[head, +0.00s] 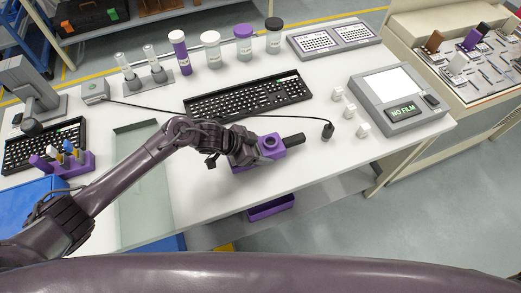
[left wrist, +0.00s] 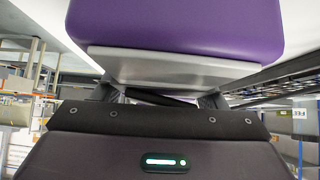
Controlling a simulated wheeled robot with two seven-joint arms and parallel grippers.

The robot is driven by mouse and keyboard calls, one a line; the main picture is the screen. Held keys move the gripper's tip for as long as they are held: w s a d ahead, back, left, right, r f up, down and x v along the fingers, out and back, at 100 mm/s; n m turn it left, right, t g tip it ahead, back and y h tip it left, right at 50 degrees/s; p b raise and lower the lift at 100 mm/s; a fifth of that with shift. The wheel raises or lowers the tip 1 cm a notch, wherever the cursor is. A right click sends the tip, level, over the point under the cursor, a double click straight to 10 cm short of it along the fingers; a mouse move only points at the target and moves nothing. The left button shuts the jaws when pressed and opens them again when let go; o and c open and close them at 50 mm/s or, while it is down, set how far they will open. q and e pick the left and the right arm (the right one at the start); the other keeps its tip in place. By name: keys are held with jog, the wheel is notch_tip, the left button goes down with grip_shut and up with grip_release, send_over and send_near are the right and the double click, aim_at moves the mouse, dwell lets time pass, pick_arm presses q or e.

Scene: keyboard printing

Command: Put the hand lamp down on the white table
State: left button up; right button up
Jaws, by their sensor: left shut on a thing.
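The hand lamp (head: 271,146) has a purple body with a dark round part on top and a black end pointing right. My left gripper (head: 252,151) is shut on it from the left, over the front part of the white table (head: 215,176). The lamp is close to the tabletop; I cannot tell whether it touches. In the left wrist view the purple lamp body (left wrist: 175,28) with a grey plate fills the top, right before the gripper (left wrist: 165,98). The fingertips are mostly hidden there. My right gripper is not in view.
A black keyboard (head: 248,96) lies behind the lamp. Jars stand at the back. A purple bin (head: 270,208) is below the front edge.

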pick_arm(q)
jog(key=shift+f, duration=0.7)
jog(key=shift+f, duration=0.2)
jog(key=o, duration=1.2)
jog(key=shift+c, duration=0.2)
jog(key=shift+r, duration=0.25)
jog(key=v, duration=1.2)
jog(key=shift+b, duration=0.4)
